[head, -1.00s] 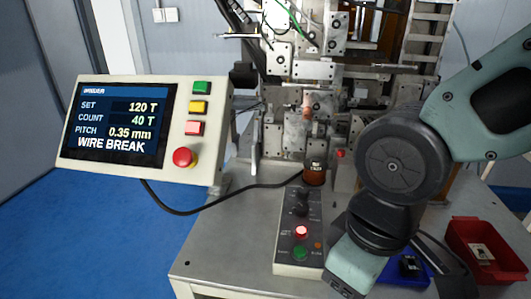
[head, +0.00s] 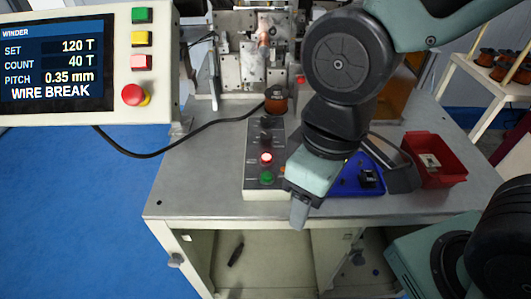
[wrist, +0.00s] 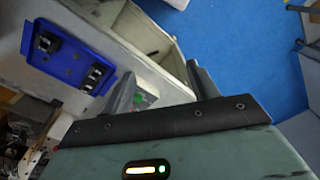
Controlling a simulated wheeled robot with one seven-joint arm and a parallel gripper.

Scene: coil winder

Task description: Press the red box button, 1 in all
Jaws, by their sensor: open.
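The grey control box (head: 252,140) stands on the machine table with a lit red button (head: 266,158) above a green button (head: 266,177). In the wrist view, part of the box with the green button (wrist: 140,98) shows between the fingers; I cannot make out the red button there. My gripper (head: 300,212) is to the right of the box's near end, close to the table's front edge, pointing down. In the wrist view its two fingers (wrist: 163,88) are spread apart with nothing held.
A winder panel (head: 155,100) at left reads WIRE BREAK and has its own red buttons. A blue tray (head: 345,188) and a red bin (head: 440,175) lie to the right. Bare tabletop lies left of the box.

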